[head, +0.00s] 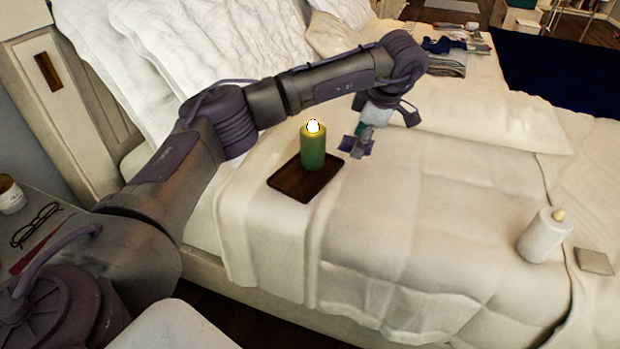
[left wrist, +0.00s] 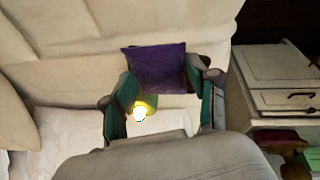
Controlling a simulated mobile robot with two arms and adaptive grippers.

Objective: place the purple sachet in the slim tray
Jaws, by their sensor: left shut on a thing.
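The purple sachet (head: 346,144) is pinched in my left gripper (head: 359,147), in the air above the bed, to the right of the candle in the head view. In the left wrist view the sachet (left wrist: 157,68) spans the gap between the fingertips of the left gripper (left wrist: 160,84). The slim tray (head: 290,187) is dark brown and lies on the bed. A lit green candle (head: 313,150) stands upright on it, toward its far side. The tray's near part is bare. My right gripper is in neither view.
A white candle (head: 545,236) and a flat beige-grey square (head: 594,261) are on the bed at the right. Folded clothes (head: 447,62) lie at the back. A nightstand at the left holds glasses (head: 36,225) and a jar (head: 11,194). The bed's front middle is clear.

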